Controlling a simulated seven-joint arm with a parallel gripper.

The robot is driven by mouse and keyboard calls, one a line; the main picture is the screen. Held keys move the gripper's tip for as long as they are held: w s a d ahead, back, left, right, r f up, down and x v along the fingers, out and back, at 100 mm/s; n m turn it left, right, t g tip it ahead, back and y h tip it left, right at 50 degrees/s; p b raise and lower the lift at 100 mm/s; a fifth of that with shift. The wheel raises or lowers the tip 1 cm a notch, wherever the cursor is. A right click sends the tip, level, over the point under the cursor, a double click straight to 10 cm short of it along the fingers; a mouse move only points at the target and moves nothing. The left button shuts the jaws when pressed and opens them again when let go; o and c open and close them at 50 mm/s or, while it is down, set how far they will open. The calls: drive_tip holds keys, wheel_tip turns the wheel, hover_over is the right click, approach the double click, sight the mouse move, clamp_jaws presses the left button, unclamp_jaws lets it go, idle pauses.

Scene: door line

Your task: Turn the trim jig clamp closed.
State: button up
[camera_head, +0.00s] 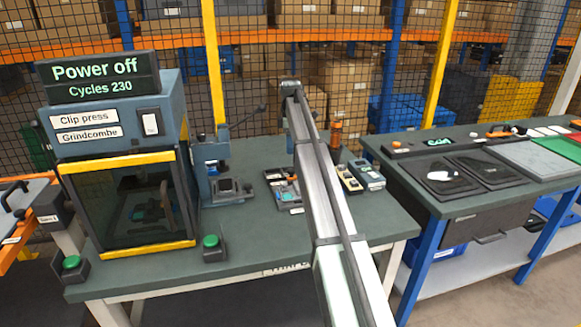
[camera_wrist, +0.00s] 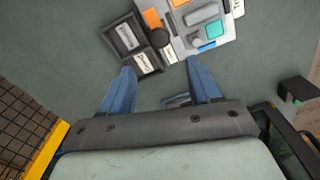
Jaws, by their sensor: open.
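A light grey plate with grey, teal, orange and blue parts (camera_wrist: 222,44) lies ahead of my gripper in the wrist view. A small grey bar on it may be the trim jig clamp, but I cannot read a label that says so. In the head view a tray with teal and orange parts (camera_head: 284,188) lies left of my arm. My gripper is hidden there behind the arm.
A dark tray with white labels (camera_wrist: 128,42) lies left of the plate. In the head view a press (camera_head: 120,160) reading "Power off" stands left, with green buttons (camera_head: 211,242) in front. A bench vice-like tool (camera_head: 215,170) stands beside it.

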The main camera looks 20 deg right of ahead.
sight(291, 170)
wheel_tip(291, 170, down, 10)
drive_tip(key=shift+r, duration=0.1)
idle(0.4)
drive_tip(key=shift+c, duration=0.3)
drive_tip(key=c, duration=1)
